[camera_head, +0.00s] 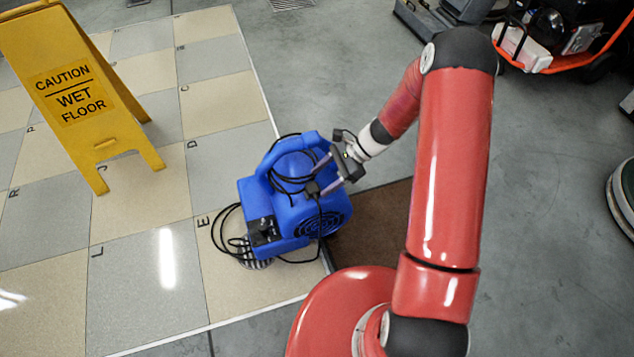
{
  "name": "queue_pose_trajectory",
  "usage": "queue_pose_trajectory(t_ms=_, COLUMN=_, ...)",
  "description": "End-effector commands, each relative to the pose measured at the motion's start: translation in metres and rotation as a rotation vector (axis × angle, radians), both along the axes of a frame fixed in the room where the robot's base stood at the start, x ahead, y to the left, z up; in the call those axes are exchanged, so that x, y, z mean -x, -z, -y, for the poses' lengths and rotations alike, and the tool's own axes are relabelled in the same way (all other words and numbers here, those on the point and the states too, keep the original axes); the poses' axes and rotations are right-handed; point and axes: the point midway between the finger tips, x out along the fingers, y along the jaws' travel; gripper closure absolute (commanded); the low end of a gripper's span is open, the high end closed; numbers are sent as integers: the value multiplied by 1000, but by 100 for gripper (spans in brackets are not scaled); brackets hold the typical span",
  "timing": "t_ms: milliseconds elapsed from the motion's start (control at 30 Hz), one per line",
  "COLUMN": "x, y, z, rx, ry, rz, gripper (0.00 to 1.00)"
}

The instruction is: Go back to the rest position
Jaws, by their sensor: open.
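My gripper (326,177) is at the right side of a blue blower (294,215) with a black cable looped around it. The two fingers are apart and point left, close to the blower's upper right side and its cable. I cannot tell whether they touch it. The blower stands on the tiled floor pad (140,270), on or near the tile marked E, at the pad's right edge. A striped round piece (256,263) shows partly from under the blower. My red arm reaches up from the bottom and bends over to the left.
A yellow wet floor sign (75,90) stands on lettered tiles at the upper left. A brown mat (372,228) lies right of the blower, partly behind my arm. Machines with an orange frame (560,65) stand at the upper right. Grey floor (325,75) is clear above the blower.

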Motion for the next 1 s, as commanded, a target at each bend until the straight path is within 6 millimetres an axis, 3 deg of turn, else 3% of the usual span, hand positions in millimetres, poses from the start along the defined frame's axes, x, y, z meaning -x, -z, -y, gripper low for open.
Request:
queue_pose_trajectory(t_ms=233, x=-8, y=-24, z=27, rx=0, ry=2, rz=1, gripper=39)
queue_pose_trajectory(t_ms=567, x=-9, y=-30, z=33, rx=1, ry=-3, rz=2, gripper=39)
queue_pose_trajectory(t_ms=667, x=-8, y=-40, z=33, rx=16, ry=-24, rz=28, gripper=39)
queue_pose_trajectory(t_ms=767, x=-4, y=-67, z=36, rx=55, ry=-87, rz=100, gripper=39)
queue_pose_trajectory(t_ms=1000, x=29, y=-161, z=47, rx=223, ry=-334, rz=374, gripper=39)
